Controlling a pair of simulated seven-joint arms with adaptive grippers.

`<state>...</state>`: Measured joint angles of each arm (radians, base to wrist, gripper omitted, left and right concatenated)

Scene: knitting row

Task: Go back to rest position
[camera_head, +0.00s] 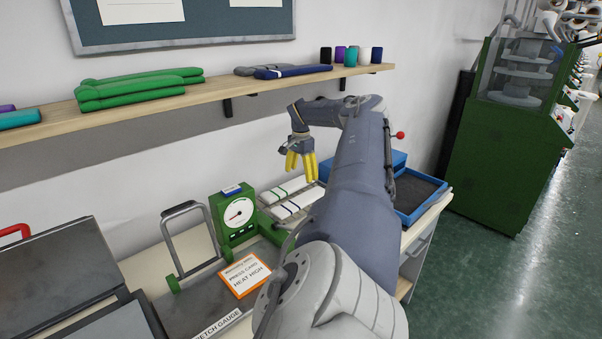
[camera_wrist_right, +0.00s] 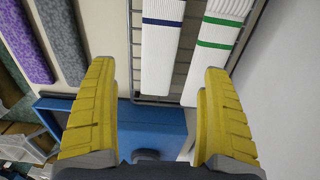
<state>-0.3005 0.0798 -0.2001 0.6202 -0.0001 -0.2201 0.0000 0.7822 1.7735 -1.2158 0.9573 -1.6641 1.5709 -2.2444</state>
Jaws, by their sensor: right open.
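My right gripper (camera_head: 301,163) hangs over the workbench, with its yellow fingers pointing down. It is open and empty. In the right wrist view the two yellow fingers of the right gripper (camera_wrist_right: 158,120) stand wide apart with nothing between them. Below and past them lie two white ribbed pieces, one with a blue stripe (camera_wrist_right: 160,50) and one with a green stripe (camera_wrist_right: 208,60), on a wire rack. The same rack (camera_head: 268,199) shows in the head view, below the gripper. My left gripper is not in view.
A green gauge with a dial (camera_head: 238,213) stands left of the rack. A blue tray (camera_head: 421,194) sits right of my right arm. A wooden shelf (camera_head: 225,90) with folded knits and spools runs along the wall above.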

